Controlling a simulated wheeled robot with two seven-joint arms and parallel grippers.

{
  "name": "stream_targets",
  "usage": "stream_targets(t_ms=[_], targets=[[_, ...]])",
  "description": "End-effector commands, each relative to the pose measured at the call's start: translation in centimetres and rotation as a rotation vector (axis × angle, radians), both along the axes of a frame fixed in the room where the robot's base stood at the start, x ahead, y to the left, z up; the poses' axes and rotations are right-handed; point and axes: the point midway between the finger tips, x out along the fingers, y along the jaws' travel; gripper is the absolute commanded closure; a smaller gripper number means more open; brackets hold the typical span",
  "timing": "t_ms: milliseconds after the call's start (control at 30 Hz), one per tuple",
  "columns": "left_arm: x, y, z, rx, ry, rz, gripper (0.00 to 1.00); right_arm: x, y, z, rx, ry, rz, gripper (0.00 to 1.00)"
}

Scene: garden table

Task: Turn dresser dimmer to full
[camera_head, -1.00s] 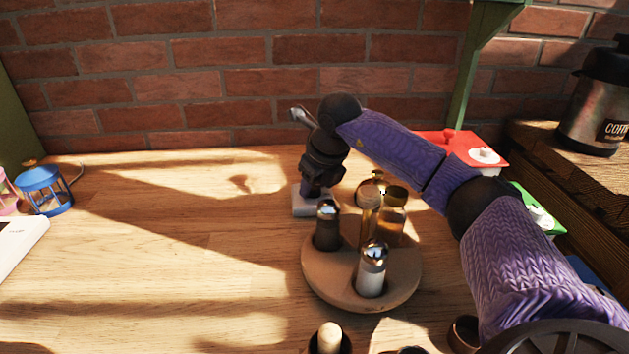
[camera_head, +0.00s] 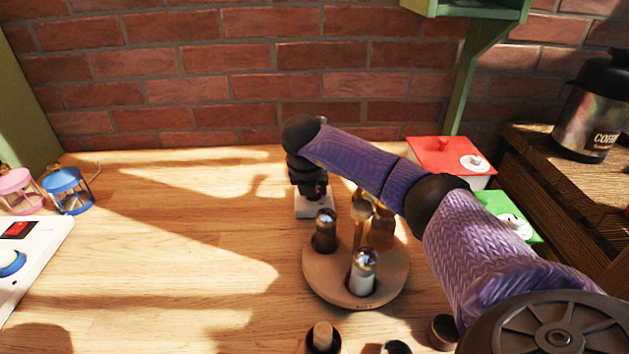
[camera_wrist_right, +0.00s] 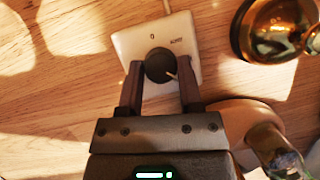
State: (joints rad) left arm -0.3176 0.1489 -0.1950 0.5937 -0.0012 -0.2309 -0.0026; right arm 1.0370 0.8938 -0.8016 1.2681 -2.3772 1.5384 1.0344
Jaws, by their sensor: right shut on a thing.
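The dimmer (camera_head: 316,208) is a small white box on the wooden table, behind the round condiment stand in the head view. In the right wrist view the dimmer box (camera_wrist_right: 190,28) carries a round black knob (camera_wrist_right: 159,65) with a light pointer line toward its lower right. Printed marks, a 0 and a word too small to read surely, lie above the knob. My right gripper (camera_wrist_right: 160,82) is shut on the knob, one finger on each side. In the head view my right gripper (camera_head: 312,188) points down onto the box and hides the knob. My left gripper is out of view.
A round wooden stand (camera_head: 325,280) with several bottles and shakers is close in front of the dimmer. A red box (camera_head: 440,150) and a green box (camera_head: 495,205) lie right. Blue and pink lanterns and a white panel (camera_head: 45,245) are left. The table's left middle is clear.

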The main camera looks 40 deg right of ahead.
Motion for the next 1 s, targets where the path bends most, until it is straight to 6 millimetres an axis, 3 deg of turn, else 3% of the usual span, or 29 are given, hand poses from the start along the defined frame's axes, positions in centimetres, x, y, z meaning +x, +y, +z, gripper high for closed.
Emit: stream_targets(t_ms=[400,1000], targets=[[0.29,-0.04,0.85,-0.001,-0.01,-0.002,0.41,0.15,0.01,0.12,0.0,-0.002,-0.21,1.0],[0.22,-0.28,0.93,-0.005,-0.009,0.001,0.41,0.16,0.02,0.02,0.0,-0.001,-0.251,1.0]])
